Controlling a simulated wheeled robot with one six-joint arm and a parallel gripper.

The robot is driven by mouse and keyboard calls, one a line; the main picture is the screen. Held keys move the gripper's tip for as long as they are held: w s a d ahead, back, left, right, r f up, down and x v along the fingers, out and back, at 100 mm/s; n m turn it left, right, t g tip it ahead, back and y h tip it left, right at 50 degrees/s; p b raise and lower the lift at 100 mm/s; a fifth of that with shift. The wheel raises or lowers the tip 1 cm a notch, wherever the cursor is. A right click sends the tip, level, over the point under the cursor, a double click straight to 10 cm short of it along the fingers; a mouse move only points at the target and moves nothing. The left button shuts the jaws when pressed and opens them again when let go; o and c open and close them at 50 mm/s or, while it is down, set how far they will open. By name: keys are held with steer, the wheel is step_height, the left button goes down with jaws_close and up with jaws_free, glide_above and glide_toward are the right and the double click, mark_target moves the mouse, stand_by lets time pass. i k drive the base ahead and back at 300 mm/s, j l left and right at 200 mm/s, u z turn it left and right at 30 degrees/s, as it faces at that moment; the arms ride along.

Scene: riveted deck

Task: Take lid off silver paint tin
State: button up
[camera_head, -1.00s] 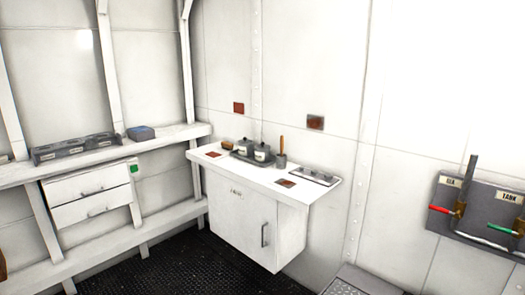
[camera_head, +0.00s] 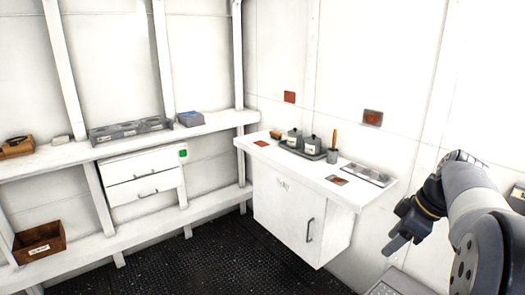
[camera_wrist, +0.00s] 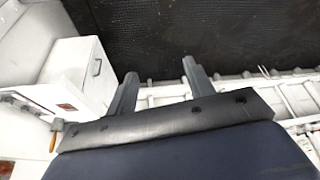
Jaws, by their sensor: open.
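Two small grey lidded tins stand side by side in a dark tray (camera_head: 301,152) on the white cabinet's top. The left tin (camera_head: 292,139) and the right tin (camera_head: 312,145) both have pale labels, too small to read, so I cannot tell which is the silver paint tin. Both lids appear to be on. My gripper (camera_head: 394,243) is at the right, in front of the cabinet and apart from the tins. In the wrist view my gripper (camera_wrist: 160,84) has its two fingers spread with nothing between them.
The white cabinet (camera_head: 293,223) also bears a pot with a brown handle (camera_head: 333,148), a brush (camera_head: 275,134) and a flat grey panel (camera_head: 368,175). The dark floor (camera_head: 200,262) is clear.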

mark_target(313, 139)
steer(key=i+j+u, duration=0.5)
steer(key=i+u, duration=0.2)
steer(key=i, duration=0.25)
steer(key=i+u, duration=0.35)
steer(key=i, duration=0.2)
steer(key=i+l+z, duration=0.15)
steer(key=i+z, duration=0.65)
steer(key=i+j+z, duration=0.1)
steer(key=i+z, duration=0.3)
steer(key=i+j+z, duration=0.2)
steer(key=z, duration=0.2)
steer(key=i+z, duration=0.35)
steer(key=i, duration=0.15)
steer(key=i+z, duration=0.4)
steer(key=i, duration=0.15)
